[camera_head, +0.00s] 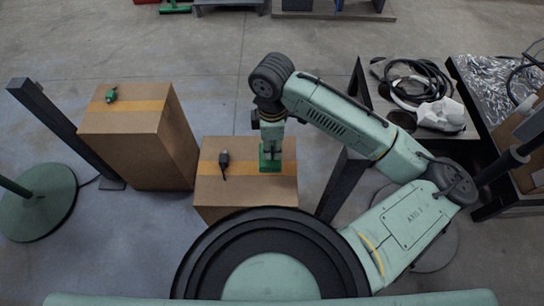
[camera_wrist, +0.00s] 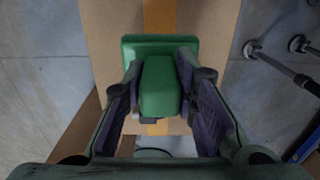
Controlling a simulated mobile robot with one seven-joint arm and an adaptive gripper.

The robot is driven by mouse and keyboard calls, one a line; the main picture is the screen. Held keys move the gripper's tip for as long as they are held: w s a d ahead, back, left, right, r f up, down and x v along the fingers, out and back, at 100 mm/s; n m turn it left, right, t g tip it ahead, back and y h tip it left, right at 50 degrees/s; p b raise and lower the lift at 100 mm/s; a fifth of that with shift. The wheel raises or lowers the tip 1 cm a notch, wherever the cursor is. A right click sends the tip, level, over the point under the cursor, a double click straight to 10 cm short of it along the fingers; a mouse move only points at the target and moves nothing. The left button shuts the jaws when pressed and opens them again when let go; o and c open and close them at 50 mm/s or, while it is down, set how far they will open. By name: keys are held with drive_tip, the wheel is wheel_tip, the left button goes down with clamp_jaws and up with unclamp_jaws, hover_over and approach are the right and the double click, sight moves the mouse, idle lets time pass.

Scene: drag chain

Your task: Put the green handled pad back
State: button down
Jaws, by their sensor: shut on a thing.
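The green handled pad (camera_wrist: 185,44) shows in the wrist view as a flat green base with a raised green handle (camera_wrist: 160,88). My gripper (camera_wrist: 160,95) has its two dark finger pads on either side of the handle and is shut on it. In the head view the green pad (camera_head: 270,160) is at the right part of the top of the front cardboard box (camera_head: 245,192), under my gripper (camera_head: 270,146). I cannot tell whether the pad touches the box top.
A small black object (camera_head: 224,162) lies on the same box, left of my gripper. A taller box (camera_head: 135,150) at the left carries a small green object (camera_head: 111,94). A dark post (camera_head: 62,130) leans beside it. A table with cables (camera_head: 425,82) stands at the right.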

sight(272, 155)
drive_tip(key=shift+f, duration=2.7)
drive_tip(key=shift+f, duration=0.1)
drive_tip(key=c, duration=1.3)
unclamp_jaws()
drive_tip(key=shift+r, duration=0.2)
wheel_tip(272, 155, up, 12)
drive_tip(key=shift+f, duration=0.1)
